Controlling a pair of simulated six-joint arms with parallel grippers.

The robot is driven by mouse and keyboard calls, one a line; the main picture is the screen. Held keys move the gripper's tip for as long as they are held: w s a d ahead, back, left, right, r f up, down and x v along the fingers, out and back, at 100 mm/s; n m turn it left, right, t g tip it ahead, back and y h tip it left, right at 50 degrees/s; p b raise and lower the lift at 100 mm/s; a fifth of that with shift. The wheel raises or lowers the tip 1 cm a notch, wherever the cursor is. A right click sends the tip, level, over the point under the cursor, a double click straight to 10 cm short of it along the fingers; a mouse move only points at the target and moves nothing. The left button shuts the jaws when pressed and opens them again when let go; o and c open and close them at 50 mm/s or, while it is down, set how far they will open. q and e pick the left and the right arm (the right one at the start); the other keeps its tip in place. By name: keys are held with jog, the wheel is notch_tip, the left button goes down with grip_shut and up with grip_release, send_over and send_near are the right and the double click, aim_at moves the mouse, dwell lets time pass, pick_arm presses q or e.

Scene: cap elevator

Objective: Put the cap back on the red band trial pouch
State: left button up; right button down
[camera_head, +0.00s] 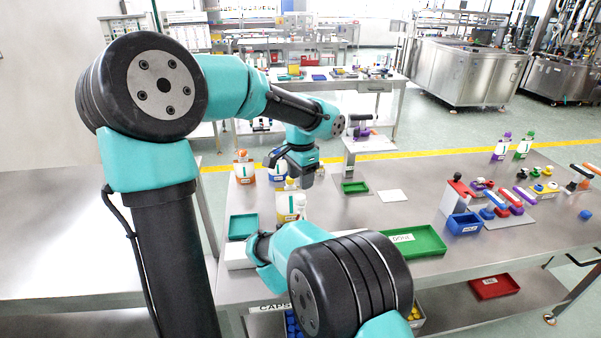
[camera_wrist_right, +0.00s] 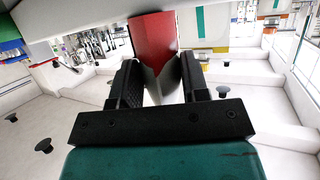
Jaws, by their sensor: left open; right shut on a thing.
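In the right wrist view, a red band (camera_wrist_right: 153,38) with a white folded or wedge-shaped part (camera_wrist_right: 160,82) sits between the fingers of my right gripper (camera_wrist_right: 160,75). It appears to be the red band trial pouch, held between the fingers. Its top is not clear, so I cannot tell a cap there. In the head view my right gripper is hidden behind my right arm. My left gripper (camera_head: 306,178) is open, pointing down above the back of the table near a yellow-banded pouch (camera_head: 288,206). I cannot pick out the matching cap.
An orange-marked pouch (camera_head: 243,168) and a blue-marked pouch (camera_head: 277,173) stand behind. A green tray labelled DONE (camera_head: 428,243), a teal tray (camera_head: 243,226) and a small green tray (camera_head: 355,187) lie around. Coloured parts and a blue bin (camera_head: 464,224) fill the right side.

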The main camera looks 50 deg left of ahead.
aim_at(300, 196)
pick_arm(q)
jog(key=n, duration=0.6)
jog(key=shift+r+n, duration=0.2)
jog(key=shift+n, duration=0.1)
jog(key=n, duration=0.5)
jog(key=shift+r, duration=0.15)
jog(key=n, duration=0.5)
jog(key=shift+r, duration=0.1)
jog(key=n, duration=0.5)
jog(key=shift+r+n, duration=0.15)
jog(key=shift+n, duration=0.15)
jog(key=shift+f, duration=4)
jog(key=shift+c, duration=0.3)
